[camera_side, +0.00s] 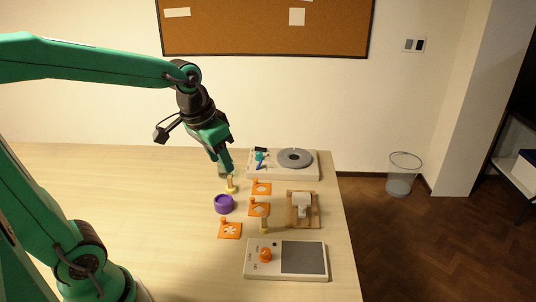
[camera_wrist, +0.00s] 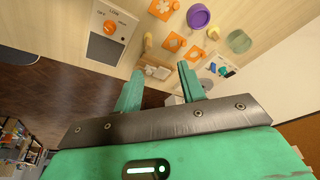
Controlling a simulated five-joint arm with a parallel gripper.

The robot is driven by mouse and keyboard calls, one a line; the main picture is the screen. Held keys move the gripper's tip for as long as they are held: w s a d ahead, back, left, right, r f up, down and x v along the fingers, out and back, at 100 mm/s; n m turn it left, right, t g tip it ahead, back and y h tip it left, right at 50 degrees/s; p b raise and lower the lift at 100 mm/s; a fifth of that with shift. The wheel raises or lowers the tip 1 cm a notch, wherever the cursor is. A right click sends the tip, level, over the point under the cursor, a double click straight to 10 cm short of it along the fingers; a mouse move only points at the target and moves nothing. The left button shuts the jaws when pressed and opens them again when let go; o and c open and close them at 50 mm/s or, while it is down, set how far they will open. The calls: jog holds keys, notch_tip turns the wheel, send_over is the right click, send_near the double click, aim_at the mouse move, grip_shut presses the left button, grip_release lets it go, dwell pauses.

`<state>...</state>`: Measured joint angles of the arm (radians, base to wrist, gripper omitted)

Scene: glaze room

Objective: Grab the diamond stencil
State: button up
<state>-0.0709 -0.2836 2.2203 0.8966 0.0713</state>
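Three flat orange stencils with knobs lie on the table. The middle stencil (camera_side: 258,209) has a cut-out that looks like a diamond, though it is too small to be sure; it also shows in the wrist view (camera_wrist: 173,43). The far stencil (camera_side: 262,189) has a cut-out I cannot make out; it also shows in the wrist view (camera_wrist: 193,54). The near stencil (camera_side: 230,230) has a flower-like cut-out. My gripper (camera_side: 226,168) hangs above the table, behind and left of the stencils. In the wrist view its two green fingers (camera_wrist: 160,68) are apart with nothing between them.
A purple round pot (camera_side: 223,204) stands left of the stencils. Small yellow-wood pieces (camera_side: 232,185) (camera_side: 264,226) stand close by. The table's left is clear.

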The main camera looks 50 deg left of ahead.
jog(key=w+a+f+g, duration=0.2)
jog(key=w+a+f, duration=0.1)
jog(key=w+f, duration=0.4)
jog(key=g, duration=0.1)
send_over(253, 199)
notch_tip(253, 199, down, 8)
jog(key=shift+w+a+f+g, duration=0.1)
jog(key=shift+f+g, duration=0.2)
jog(key=shift+f, duration=1.35)
jog(key=shift+f, duration=0.1)
jog(key=shift+f, duration=2.5)
jog(key=c, duration=0.7)
